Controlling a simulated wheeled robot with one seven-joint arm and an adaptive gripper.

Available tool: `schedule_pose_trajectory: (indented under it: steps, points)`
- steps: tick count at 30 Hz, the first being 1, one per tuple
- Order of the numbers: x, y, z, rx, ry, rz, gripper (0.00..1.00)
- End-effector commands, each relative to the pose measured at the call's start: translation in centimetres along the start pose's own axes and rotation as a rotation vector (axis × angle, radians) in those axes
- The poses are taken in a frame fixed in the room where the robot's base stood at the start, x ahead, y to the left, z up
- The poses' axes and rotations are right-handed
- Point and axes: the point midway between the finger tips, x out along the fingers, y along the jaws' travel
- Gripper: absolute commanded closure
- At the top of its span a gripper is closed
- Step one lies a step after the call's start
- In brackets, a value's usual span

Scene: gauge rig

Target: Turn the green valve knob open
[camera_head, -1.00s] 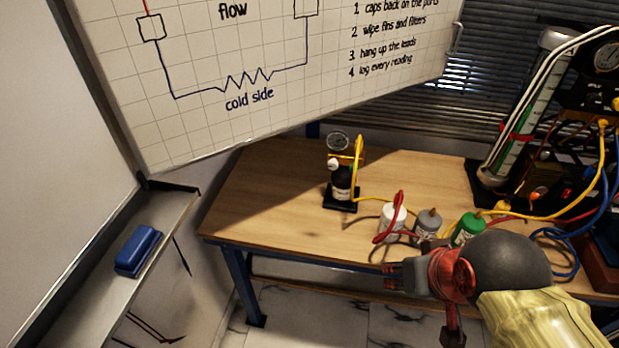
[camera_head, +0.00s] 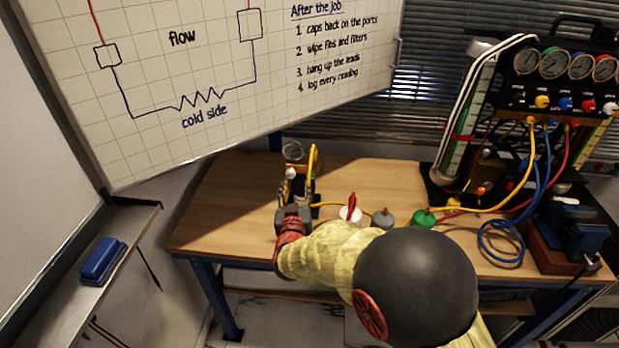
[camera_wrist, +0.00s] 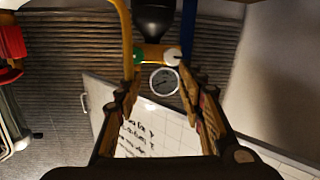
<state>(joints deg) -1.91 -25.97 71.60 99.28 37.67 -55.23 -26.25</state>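A small device with a black body (camera_wrist: 155,18), a brass-coloured crosspiece and a round gauge (camera_wrist: 163,81) shows upside down in the wrist view. A small green part (camera_wrist: 138,56), seemingly the green valve knob, sits at the left end of the crosspiece. A white knob (camera_wrist: 172,56) is at its right end. In the head view the gauge (camera_head: 293,151) and white knob (camera_head: 291,173) show, but I cannot make out the green knob. My gripper (camera_wrist: 160,92) is open and empty, its fingers spread toward the device. In the head view my gripper (camera_head: 293,212) partly hides the device's lower part.
A yellow hose (camera_head: 313,160) rises beside the device. A gauge panel (camera_head: 560,95) with coloured knobs and hoses is farther right. Bare table (camera_head: 225,205) lies to the left.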

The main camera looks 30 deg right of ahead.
Motion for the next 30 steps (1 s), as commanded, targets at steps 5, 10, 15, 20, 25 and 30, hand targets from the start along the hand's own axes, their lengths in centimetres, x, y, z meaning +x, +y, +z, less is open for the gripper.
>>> schedule_pose_trajectory:
  steps: [5, 10, 15, 20, 25, 30]
  points:
    - [0.0, 2.4, 2.1, -0.045, 0.063, 0.105, 0.61]
    - [0.9, 3.1, 2.4, -0.055, 0.080, 0.131, 0.61]
    - [3.4, 3.4, 2.3, -0.055, 0.080, 0.129, 0.61]
    - [5.7, 3.6, 2.1, -0.054, 0.079, 0.127, 0.61]
    - [7.2, 3.8, 1.9, -0.054, 0.077, 0.126, 0.61]
    - [7.6, 3.8, 1.7, -0.054, 0.078, 0.125, 0.61]
